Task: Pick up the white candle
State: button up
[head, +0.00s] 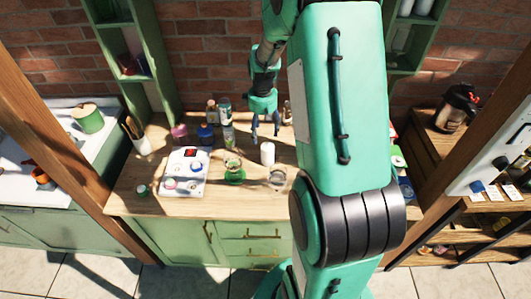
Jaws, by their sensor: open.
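The white candle (267,153) is a short upright cylinder on the wooden tabletop (220,205), just left of my large arm link in the head view. My gripper (265,134) is open, with its fingers pointing down. In the picture it is just above and slightly left of the candle. It appears empty. I cannot tell its exact height or distance from the candle. The right part of the tabletop is hidden behind my arm.
A green-filled glass vessel (234,173) stands left of the candle, and a clear glass (277,178) stands in front of it. A white device (185,173) lies further left. Several bottles (224,110) stand behind. The front left tabletop is mostly clear.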

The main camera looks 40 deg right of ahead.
aim_at(267, 144)
jog(key=d+f, duration=0.2)
jog(key=f, duration=0.1)
jog(key=shift+s+d, duration=0.15)
jog(key=shift+f+b, duration=0.55)
jog(key=shift+f, duration=3.7)
jog(key=shift+f+b, duration=0.5)
jog(key=shift+f, duration=2.1)
jog(key=shift+c, duration=0.5)
jog(key=c, duration=1.4)
